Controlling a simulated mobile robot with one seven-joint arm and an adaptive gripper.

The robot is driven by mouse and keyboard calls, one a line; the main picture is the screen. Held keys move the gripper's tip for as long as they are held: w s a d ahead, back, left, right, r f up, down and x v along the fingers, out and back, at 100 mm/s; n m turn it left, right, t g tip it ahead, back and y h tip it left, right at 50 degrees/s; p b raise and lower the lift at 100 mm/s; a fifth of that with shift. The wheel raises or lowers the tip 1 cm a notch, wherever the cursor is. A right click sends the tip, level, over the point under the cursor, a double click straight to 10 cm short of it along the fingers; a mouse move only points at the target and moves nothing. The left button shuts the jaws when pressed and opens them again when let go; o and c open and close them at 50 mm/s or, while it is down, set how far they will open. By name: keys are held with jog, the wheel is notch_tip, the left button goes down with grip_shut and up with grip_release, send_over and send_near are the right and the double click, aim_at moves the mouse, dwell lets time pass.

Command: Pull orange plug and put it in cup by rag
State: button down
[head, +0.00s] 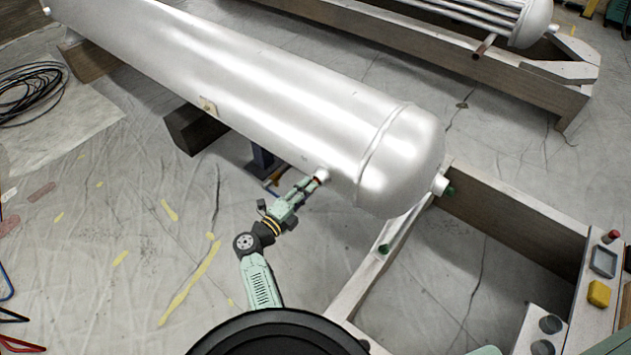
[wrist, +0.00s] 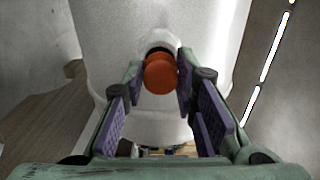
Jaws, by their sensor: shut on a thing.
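The orange plug (wrist: 160,75) sits at the mouth of a short nozzle on the side of a large white tank (head: 270,90). My gripper (head: 312,184) reaches up to that nozzle in the head view. In the wrist view my gripper (wrist: 161,82) has its two purple-padded fingers on either side of the plug, shut on it. A dark ring shows behind the plug, so I cannot tell whether it is fully seated. Grey cups (head: 551,324) stand on a pale block at the lower right. I cannot make out a rag for certain.
A wooden frame (head: 515,215) lies right of the tank, with a yellow block (head: 599,293) and a grey tray (head: 604,261) on its right beam. Green plugs (head: 449,191) show near the tank's end. Black cable (head: 30,92) lies coiled far left. Floor left of my arm is mostly clear.

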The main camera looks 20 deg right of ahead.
jog(key=shift+p+v, duration=0.6)
jog(key=shift+v, duration=0.95)
jog(key=shift+s+a, duration=0.1)
jog(key=shift+s, duration=0.05)
jog(key=shift+p+v, duration=0.75)
jog(key=shift+v, duration=1.2)
